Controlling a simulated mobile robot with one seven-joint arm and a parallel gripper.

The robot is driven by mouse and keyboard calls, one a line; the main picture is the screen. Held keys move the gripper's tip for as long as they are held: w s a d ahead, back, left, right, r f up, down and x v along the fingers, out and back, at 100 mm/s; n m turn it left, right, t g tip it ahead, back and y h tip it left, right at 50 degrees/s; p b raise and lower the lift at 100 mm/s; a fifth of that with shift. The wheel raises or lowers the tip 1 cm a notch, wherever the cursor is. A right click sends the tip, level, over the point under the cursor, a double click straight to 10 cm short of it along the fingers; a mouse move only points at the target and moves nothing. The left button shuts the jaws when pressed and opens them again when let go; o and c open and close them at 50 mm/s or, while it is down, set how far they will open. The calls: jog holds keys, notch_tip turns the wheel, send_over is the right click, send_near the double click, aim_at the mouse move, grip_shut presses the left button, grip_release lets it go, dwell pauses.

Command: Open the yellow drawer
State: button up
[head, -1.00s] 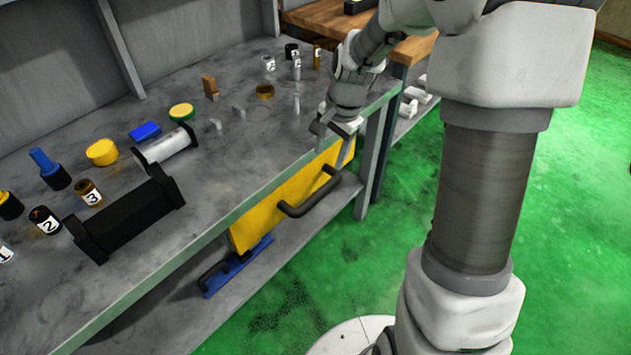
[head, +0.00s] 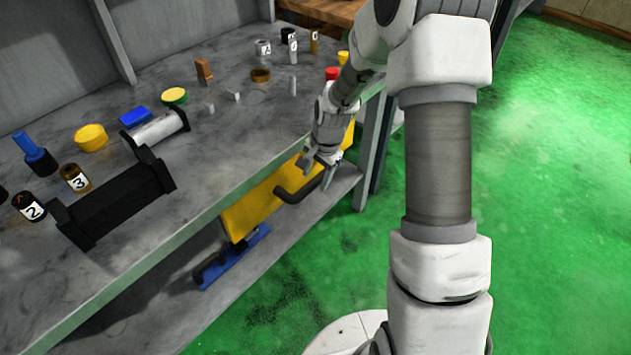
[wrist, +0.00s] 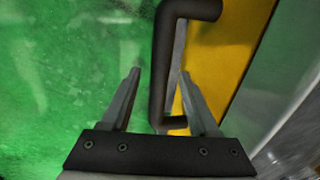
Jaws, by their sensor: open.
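The yellow drawer (head: 249,212) sits under the grey workbench top, its front facing the green floor, with a black bar handle (head: 291,192). The drawer front also shows in the wrist view (wrist: 232,50), with the handle (wrist: 160,65) running up the picture. My gripper (head: 318,172) is at the right end of the handle in the head view. In the wrist view my gripper (wrist: 160,85) is open, with one finger on each side of the handle bar. I cannot tell whether either finger touches the bar. My arm hides the right part of the drawer.
The workbench top (head: 240,130) overhangs the drawer and carries a black block (head: 115,205), jars and small parts. A lower shelf (head: 290,235) holds a blue-and-black item (head: 235,257). The green floor (head: 540,200) at right is clear.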

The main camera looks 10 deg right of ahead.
jog(key=shift+w+a+f, duration=0.1)
jog(key=shift+f, duration=0.5)
grip_shut()
dwell(1.1)
